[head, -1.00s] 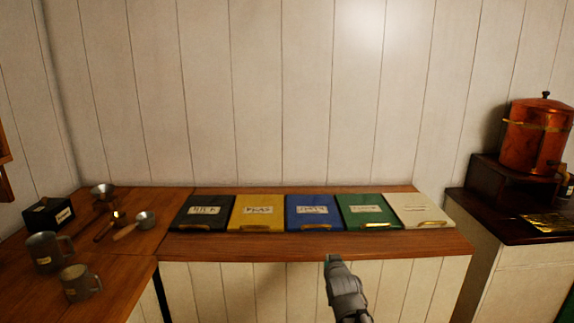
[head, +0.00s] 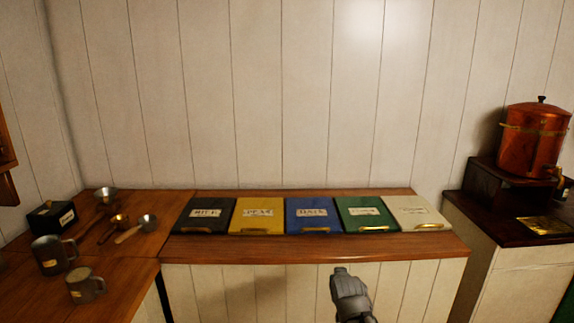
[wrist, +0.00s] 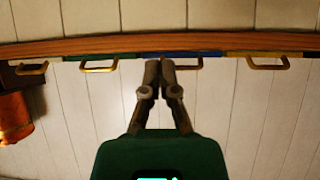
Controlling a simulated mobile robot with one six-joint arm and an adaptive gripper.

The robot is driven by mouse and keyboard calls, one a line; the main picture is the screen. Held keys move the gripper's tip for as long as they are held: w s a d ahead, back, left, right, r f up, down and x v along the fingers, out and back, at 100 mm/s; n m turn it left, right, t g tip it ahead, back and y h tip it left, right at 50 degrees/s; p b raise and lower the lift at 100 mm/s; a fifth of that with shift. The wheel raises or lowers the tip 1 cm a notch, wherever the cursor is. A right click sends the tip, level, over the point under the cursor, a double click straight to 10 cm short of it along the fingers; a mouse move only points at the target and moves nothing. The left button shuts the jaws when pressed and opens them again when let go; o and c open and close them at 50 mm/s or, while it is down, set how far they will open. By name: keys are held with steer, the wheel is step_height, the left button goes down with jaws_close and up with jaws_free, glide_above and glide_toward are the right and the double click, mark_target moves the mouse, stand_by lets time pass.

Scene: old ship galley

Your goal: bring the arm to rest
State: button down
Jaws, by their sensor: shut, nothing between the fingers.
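My gripper (head: 340,271) is in front of the wooden counter, low before its pale panelled front in the head view. In the wrist view my gripper (wrist: 160,64) points toward the counter edge with its two fingers close together and nothing between them. It looks apart from the counter and the bins, though the exact distance is hard to tell.
On the counter (head: 310,249) lie black (head: 205,214), yellow (head: 258,214), blue (head: 312,213), green (head: 364,212) and cream (head: 417,210) labelled lids with brass handles. Mugs (head: 85,286) and scoops (head: 135,228) stand left. A copper urn (head: 532,143) stands right.

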steer(key=s+d+f+g+p, duration=0.1)
steer(key=s+d+g+p, duration=0.1)
steer(key=s+g+p, duration=0.5)
steer(key=shift+s+g, duration=2.2)
steer(key=shift+s, duration=3.2)
steer(key=shift+f, duration=0.1)
